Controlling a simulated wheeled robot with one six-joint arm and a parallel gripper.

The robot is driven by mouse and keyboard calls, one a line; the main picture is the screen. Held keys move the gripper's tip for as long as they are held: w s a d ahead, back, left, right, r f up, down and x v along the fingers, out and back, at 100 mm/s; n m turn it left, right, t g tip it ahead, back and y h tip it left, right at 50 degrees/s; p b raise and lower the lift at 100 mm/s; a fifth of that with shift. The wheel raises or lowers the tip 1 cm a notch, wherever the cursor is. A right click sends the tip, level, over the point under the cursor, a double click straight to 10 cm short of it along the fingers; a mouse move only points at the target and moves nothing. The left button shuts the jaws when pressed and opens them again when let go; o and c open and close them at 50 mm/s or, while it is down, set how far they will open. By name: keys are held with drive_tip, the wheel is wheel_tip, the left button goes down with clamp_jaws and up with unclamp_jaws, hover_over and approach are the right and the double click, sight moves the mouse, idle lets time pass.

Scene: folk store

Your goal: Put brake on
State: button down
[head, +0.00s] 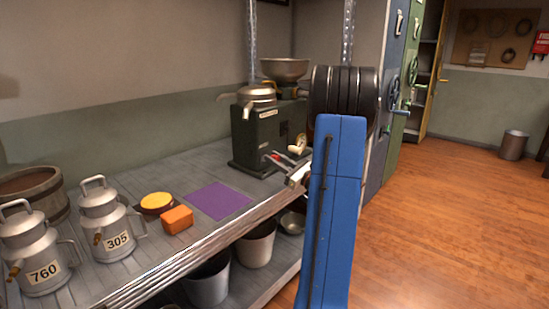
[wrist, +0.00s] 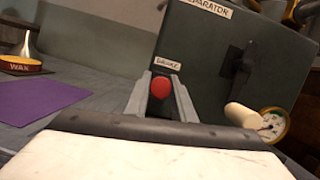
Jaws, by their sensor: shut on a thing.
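The dark green separator (head: 258,138) stands at the far end of the grey bench. In the wrist view its front (wrist: 200,45) fills the upper right, with a small label above a red-knobbed brake lever (wrist: 161,87). The label seems to read "BRAKE". My gripper (wrist: 162,92) has one finger on each side of the red knob and is shut on it. In the head view my gripper (head: 284,160) reaches the separator's front from the right. The lever's lower part is hidden behind my gripper, so its exact angle is unclear.
A black crank with a cream handle (wrist: 242,115) and a round gauge (wrist: 272,124) are close right of my gripper. A purple mat (head: 218,200), an orange block (head: 177,219), a wax tin (head: 157,202) and numbered cans (head: 110,225) are on the bench. Buckets (head: 208,284) stand below.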

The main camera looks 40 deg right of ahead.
drive_tip(key=shift+f+t, duration=0.25)
drive_tip(key=shift+t, duration=0.25)
drive_tip(key=c, duration=1.5)
unclamp_jaws()
drive_tip(key=shift+s, duration=0.1)
drive_tip(key=v, duration=1.7)
drive_tip(key=shift+s+d+f, duration=0.1)
drive_tip(key=shift+s, duration=0.05)
